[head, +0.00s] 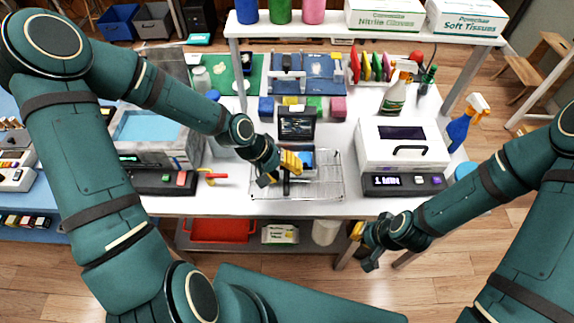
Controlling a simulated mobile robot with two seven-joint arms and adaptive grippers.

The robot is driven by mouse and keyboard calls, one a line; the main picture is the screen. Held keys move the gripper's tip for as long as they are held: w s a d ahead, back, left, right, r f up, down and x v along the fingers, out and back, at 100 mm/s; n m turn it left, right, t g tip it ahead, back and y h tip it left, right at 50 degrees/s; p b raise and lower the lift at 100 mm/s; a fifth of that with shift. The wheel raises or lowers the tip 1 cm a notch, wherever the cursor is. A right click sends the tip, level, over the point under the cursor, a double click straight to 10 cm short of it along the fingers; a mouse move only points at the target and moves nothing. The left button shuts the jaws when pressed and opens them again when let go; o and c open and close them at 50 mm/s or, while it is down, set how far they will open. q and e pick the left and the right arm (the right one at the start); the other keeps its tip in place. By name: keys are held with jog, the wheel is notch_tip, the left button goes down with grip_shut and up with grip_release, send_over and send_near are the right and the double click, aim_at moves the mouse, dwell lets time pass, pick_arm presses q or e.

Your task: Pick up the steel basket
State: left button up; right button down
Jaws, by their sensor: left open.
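The steel basket (327,182) is a shallow wire basket on the white table, near the front edge in the middle. A dark upright handle (286,184) shows at its left part. My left gripper (279,170) is open over the left part of the basket, with its fingers around the top of the handle; I cannot tell whether they touch it. A blue item (306,160) shows behind the gripper, partly hidden. My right gripper (363,248) is in front of the table's front edge, apart from the basket, with its fingers apart and empty.
A white lidded box (402,146) stands right of the basket. A grey machine with a blue window (150,127) stands at left. A small black screen (297,124) and coloured blocks stand behind the basket. A raised shelf (370,33) spans the back. A red-handled tool (213,176) lies left.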

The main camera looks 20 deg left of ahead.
pick_arm(q)
jog(key=shift+d+f, duration=0.25)
jog(key=shift+f, duration=0.1)
grip_shut()
